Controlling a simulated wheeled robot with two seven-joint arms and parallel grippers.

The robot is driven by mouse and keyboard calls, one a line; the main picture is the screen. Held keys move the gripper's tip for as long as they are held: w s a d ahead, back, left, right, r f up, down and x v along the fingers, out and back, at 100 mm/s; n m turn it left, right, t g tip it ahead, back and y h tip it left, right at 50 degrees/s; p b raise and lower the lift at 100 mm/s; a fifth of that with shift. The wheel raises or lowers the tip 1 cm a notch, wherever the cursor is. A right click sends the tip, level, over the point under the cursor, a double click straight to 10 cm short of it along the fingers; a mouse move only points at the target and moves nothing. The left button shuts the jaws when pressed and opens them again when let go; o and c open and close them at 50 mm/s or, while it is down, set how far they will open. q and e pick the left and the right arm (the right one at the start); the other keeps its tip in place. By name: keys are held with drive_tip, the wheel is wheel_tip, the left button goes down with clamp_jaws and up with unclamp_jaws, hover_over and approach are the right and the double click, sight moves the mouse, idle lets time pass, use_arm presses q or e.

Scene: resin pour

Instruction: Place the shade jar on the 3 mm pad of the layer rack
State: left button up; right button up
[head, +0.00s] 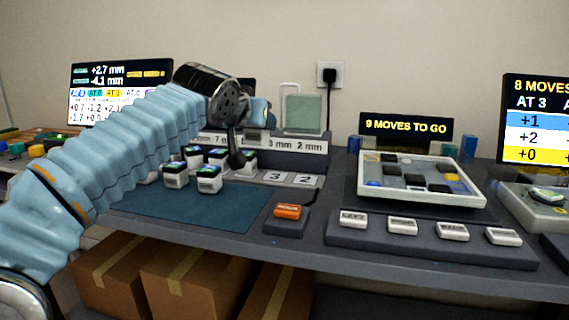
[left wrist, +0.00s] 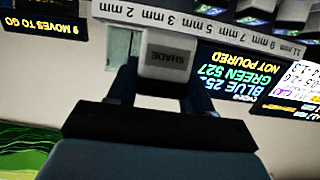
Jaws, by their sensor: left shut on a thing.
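The shade jar (left wrist: 166,62), grey and white with SHADE on its label, is between the two dark fingers of my left gripper (left wrist: 162,82) in the left wrist view, which is upside down. My left gripper (head: 260,115) is shut on it at the layer rack (head: 318,146). The jar lines up with the 3 mm label in the wrist view. I cannot tell whether it touches the pad. In the head view my arm mostly hides the jar and the rack's left part. My right gripper is not in view.
Several small jars (head: 209,179) stand on a blue mat (head: 230,211) before the rack. A tray of tiles (head: 420,190) and several white keys (head: 403,225) are farther right. A screen (head: 405,129) reads 9 MOVES TO GO.

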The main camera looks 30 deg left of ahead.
use_arm(q)
drive_tip(key=w+f, duration=0.2)
drive_tip(key=w, duration=0.1)
drive_tip(key=w+a+f, duration=0.1)
drive_tip(key=w+f, duration=0.4)
drive_tip(key=w, duration=0.1)
drive_tip(key=shift+w+a+f+b, duration=0.15)
drive_tip(key=shift+a+f+b, duration=0.05)
drive_tip(key=shift+f+b, duration=0.1)
drive_tip(key=shift+w+f+b, duration=0.15)
drive_tip(key=shift+f+b, duration=0.1)
drive_tip(key=shift+f, duration=0.65)
drive_tip(key=shift+w+f+b, duration=0.1)
drive_tip(key=shift+f+b, duration=0.15)
drive_tip(key=shift+f, duration=0.65)
